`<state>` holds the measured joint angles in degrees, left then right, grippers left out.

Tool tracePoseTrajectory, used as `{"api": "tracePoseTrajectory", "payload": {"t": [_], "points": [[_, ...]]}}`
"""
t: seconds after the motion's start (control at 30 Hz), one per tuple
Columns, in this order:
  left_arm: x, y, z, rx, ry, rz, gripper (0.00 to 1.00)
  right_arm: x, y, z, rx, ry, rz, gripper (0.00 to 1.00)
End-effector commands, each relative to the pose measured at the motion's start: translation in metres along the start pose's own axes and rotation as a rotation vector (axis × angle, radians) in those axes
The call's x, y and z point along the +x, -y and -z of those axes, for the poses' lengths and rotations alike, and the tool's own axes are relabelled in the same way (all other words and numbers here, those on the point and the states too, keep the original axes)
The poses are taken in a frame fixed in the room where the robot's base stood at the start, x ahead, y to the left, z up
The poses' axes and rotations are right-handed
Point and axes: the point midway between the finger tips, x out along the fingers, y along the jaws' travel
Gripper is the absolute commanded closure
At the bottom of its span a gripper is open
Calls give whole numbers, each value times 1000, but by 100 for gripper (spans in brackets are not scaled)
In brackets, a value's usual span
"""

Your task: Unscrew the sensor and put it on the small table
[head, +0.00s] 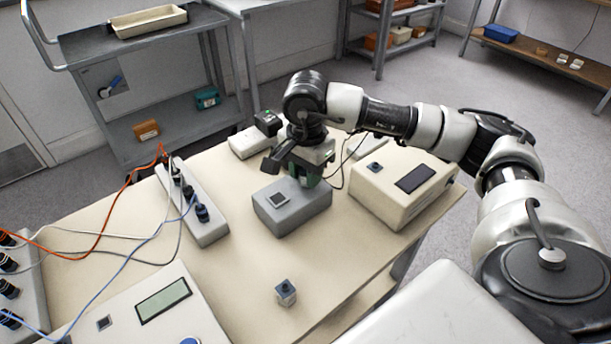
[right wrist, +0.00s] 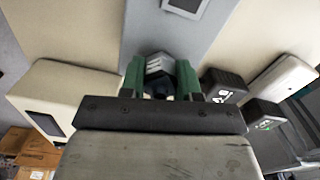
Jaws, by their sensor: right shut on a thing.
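My right gripper (head: 308,172), with green fingers, is at the back edge of a grey box (head: 291,207) with a small square display. In the right wrist view the gripper (right wrist: 159,72) is shut on a small silver-grey faceted piece, which looks like the sensor (right wrist: 158,63). The grey box surface (right wrist: 171,38) lies behind it. In the head view the fingers hide the held piece, and I cannot tell whether it is still attached. A small cube-shaped piece with a blue-grey top (head: 286,293) stands on the cream table (head: 245,265). My left gripper is not in view.
A cream instrument (head: 405,187) stands right of the grey box. A long terminal block (head: 192,205) with orange, blue and grey cables is at left. A display unit (head: 160,310) is at front left. A grey cart (head: 150,45) stands behind. The table's front middle is mostly clear.

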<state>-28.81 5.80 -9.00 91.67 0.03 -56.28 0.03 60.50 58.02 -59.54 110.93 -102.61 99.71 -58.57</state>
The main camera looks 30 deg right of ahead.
Motion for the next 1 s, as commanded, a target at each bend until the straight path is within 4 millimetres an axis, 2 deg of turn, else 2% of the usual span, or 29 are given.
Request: {"api": "tracePoseTrajectory", "payload": {"t": [0.03,1.0], "points": [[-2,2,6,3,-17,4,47,4,-2,-2,-11,4,-13,91],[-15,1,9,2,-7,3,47,4,-2,-2,-124,5,-13,91]]}}
